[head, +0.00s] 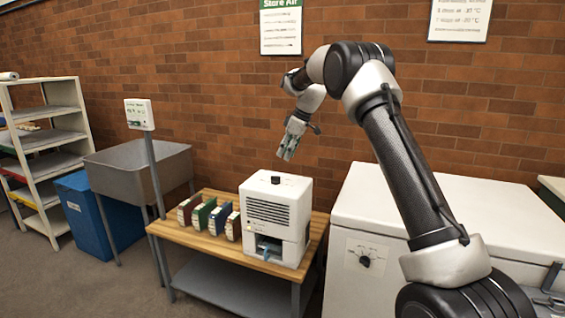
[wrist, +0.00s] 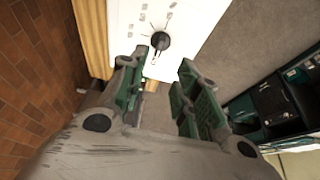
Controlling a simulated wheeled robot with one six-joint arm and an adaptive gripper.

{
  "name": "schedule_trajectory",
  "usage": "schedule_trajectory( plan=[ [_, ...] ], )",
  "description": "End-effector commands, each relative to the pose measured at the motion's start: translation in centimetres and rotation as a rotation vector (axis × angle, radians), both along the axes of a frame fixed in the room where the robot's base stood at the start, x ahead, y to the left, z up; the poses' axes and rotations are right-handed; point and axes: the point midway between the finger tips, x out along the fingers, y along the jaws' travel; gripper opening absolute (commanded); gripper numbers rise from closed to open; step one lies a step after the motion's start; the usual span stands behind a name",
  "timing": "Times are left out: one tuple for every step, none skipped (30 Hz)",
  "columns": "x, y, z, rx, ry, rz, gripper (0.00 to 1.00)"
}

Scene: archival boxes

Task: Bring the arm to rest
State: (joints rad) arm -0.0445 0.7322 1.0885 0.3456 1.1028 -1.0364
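My arm (head: 405,165) is raised and bent over the scene, its elbow high before the brick wall. My gripper (head: 287,152) hangs in the air above the white machine (head: 272,235), pointing down and slightly left, apart from it. In the wrist view my gripper (wrist: 163,62) shows two green-padded fingers with a gap between them. It is open, and nothing shows held between the fingers. The machine's white top with a black knob (wrist: 160,40) lies beyond the fingertips.
The wooden table (head: 198,239) bears the machine and several coloured box files (head: 205,214). A white chest (head: 355,215) stands right. A grey sink (head: 125,170), a blue bin (head: 88,215) and a shelf rack (head: 45,140) stand left. Floor at lower left is clear.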

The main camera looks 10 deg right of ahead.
Motion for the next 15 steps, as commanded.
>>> schedule_trajectory(
  plan=[
    [-0.1,-0.14,0.33,0.0,0.0,0.0,0.32],
    [-0.14,-0.18,0.46,0.0,0.001,0.0,0.32],
    [-0.17,-0.23,0.57,0.0,0.001,0.0,0.32],
    [-0.19,-0.25,0.63,0.0,0.001,0.0,0.32],
    [-0.19,-0.26,0.66,0.0,0.001,0.0,0.32],
    [-0.19,-0.26,0.67,0.0,0.001,0.0,0.32],
    [-0.19,-0.26,0.67,0.0,0.001,0.0,0.32],
    [-0.19,-0.26,0.67,0.0,0.001,0.0,0.32],
    [-0.19,-0.26,0.67,0.0,0.001,0.0,0.32],
    [-0.19,-0.25,0.66,0.0,0.001,0.0,0.32],
    [-0.19,-0.25,0.66,0.001,0.001,0.0,0.32],
    [-0.18,-0.26,0.66,0.001,0.002,-0.003,0.32],
    [-0.18,-0.26,0.66,0.003,0.004,-0.01,0.32],
    [-0.17,-0.25,0.66,0.005,0.008,-0.021,0.32],
    [-0.14,-0.25,0.67,0.01,0.015,-0.046,0.32]
  ],
)
